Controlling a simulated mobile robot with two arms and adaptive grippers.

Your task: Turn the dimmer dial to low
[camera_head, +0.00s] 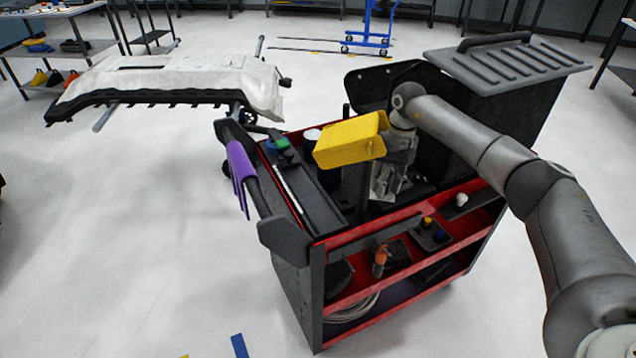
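I cannot pick out a dial for certain. My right arm reaches in from the right, and my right gripper (388,182) points down over the tool cart's top (325,238). A yellow box-shaped thing (345,143) is in front of it and partly hides it; its fingertips are too unclear to read. My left gripper is not in view.
Purple gloves (239,170) hang on the cart's left handle. A ribbed dark lid (505,65) stands at the cart's right rear. An orange-handled tool (380,259) is on the shelf. A white bumper (170,82) rests on a stand behind left.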

